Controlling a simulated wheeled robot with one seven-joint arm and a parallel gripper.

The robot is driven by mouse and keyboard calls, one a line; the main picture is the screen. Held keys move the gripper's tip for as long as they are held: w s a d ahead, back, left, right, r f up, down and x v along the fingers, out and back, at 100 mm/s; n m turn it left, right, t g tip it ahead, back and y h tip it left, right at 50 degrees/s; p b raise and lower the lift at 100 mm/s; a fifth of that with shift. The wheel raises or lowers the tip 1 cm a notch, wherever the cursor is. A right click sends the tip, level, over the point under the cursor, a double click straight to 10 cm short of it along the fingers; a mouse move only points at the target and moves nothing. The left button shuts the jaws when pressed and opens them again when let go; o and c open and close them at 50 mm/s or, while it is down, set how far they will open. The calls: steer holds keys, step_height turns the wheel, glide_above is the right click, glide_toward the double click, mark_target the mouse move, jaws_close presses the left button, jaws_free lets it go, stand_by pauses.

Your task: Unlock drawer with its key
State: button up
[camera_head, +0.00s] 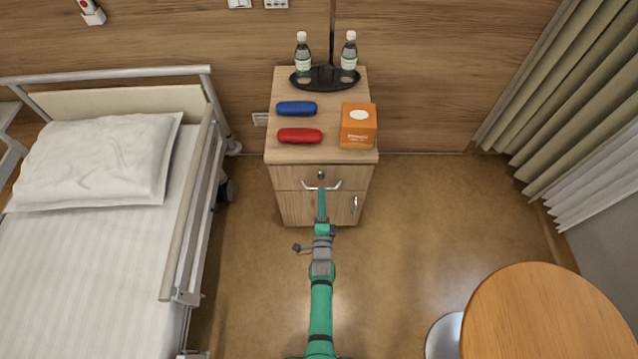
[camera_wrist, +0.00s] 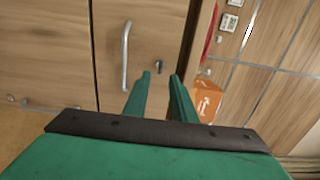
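The bedside cabinet (camera_head: 290,205) has a drawer (camera_head: 290,177) under its top, with a pale bar handle (camera_head: 334,187). A small dark lock (camera_head: 321,174) sits above the handle; whether a key stands in it I cannot tell. In the wrist view the handle (camera_wrist: 126,55) appears upright, with the dark lock (camera_wrist: 158,67) to its right. My gripper (camera_head: 321,191) is in front of the drawer. In the wrist view my gripper (camera_wrist: 160,76) has its fingers apart, with the lock seen between their tips and nothing visibly held.
On the cabinet top are a blue case (camera_head: 296,108), a red case (camera_head: 299,136), an orange box (camera_head: 358,128) and a black tray (camera_head: 325,84) with two bottles. A bed (camera_head: 90,270) stands left, a round table (camera_head: 550,320) lower right. Floor right of the cabinet is clear.

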steer(key=w, duration=0.6)
steer(key=shift+d, duration=0.15)
